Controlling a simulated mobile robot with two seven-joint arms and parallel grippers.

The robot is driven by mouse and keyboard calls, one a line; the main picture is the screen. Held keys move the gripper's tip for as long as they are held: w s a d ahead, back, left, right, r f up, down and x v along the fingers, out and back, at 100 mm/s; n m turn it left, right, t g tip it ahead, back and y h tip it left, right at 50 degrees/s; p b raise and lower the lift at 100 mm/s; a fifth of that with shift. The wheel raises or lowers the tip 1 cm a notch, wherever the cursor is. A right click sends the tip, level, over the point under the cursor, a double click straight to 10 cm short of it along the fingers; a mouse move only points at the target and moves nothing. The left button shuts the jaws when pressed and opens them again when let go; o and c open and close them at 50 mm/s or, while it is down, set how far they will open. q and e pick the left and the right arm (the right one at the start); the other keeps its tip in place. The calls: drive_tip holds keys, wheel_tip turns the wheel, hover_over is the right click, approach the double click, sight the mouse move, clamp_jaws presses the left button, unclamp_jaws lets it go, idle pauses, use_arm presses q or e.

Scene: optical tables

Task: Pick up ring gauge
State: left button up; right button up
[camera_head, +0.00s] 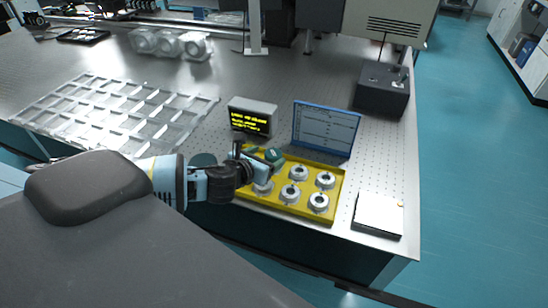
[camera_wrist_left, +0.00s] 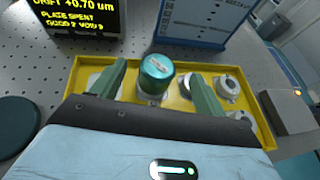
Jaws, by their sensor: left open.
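A yellow tray (camera_head: 334,213) on the optical table holds several silver ring gauges, such as this ring gauge (camera_head: 319,202) with a dark centre at its front right. A teal-capped cylinder (camera_head: 274,155) stands at the tray's back left. My left gripper (camera_head: 254,164) is low over the left part of the tray. In the left wrist view its open fingers (camera_wrist_left: 155,82) lie to either side of the teal-capped piece (camera_wrist_left: 156,70), with a gap on both sides. Another ring gauge (camera_wrist_left: 228,89) shows right of the fingers. The fingers and wrist hide part of the tray. My right gripper is not visible.
A small display (camera_head: 252,117) and a blue-framed panel (camera_head: 325,128) stand close behind the tray. A white-topped block (camera_head: 378,215) lies to its right, near the table edge. A clear compartment grid (camera_head: 112,112) lies left; a dark box (camera_head: 383,90) stands back right.

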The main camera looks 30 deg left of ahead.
sight(275, 151)
use_arm(q)
drive_tip(key=shift+w+a+f+b, duration=0.1)
drive_tip(key=shift+w+f+b, duration=0.05)
drive_tip(key=shift+w+f, duration=0.7)
drive_tip(key=shift+w+a+f+b, duration=0.15)
drive_tip(key=shift+w+f, duration=0.35)
drive_tip(key=shift+w, duration=0.5)
drive_tip(key=shift+w+d+f, duration=0.1)
drive_tip(key=shift+w+f, duration=0.05)
drive_tip(key=shift+w, duration=0.45)
drive_tip(key=c, duration=1.3)
drive_tip(key=shift+r, duration=0.55)
wheel_tip(275, 151, up, 3)
drive_tip(key=shift+r+p, duration=0.1)
drive_tip(key=shift+p, duration=0.25)
drive_tip(key=s+a, duration=0.3)
drive_tip(key=s, duration=0.4)
drive_tip(key=s+a, duration=0.3)
drive_tip(key=s, duration=0.4)
drive_tip(key=shift+s+r, duration=0.4)
drive_tip(key=shift+r, duration=0.05)
